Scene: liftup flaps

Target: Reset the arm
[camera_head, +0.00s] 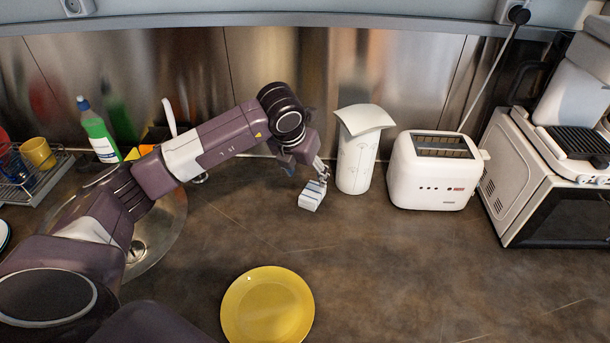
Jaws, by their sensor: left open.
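My left arm comes in from the left and reaches across the sink to the middle of the counter. My left gripper (316,190) hangs at its end, pointing down just left of a white paper towel roll (356,160). It is open, and I see nothing held in it. Its fingers look small, and the gap between them is hard to make out. My right gripper is not in the head view.
A white toaster (433,172) and a microwave (545,185) stand to the right. A yellow plate (267,308) lies at the front. My arm partly covers the sink (165,235). A green bottle (98,130) and yellow cup (38,153) stand left. Counter right of the plate is clear.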

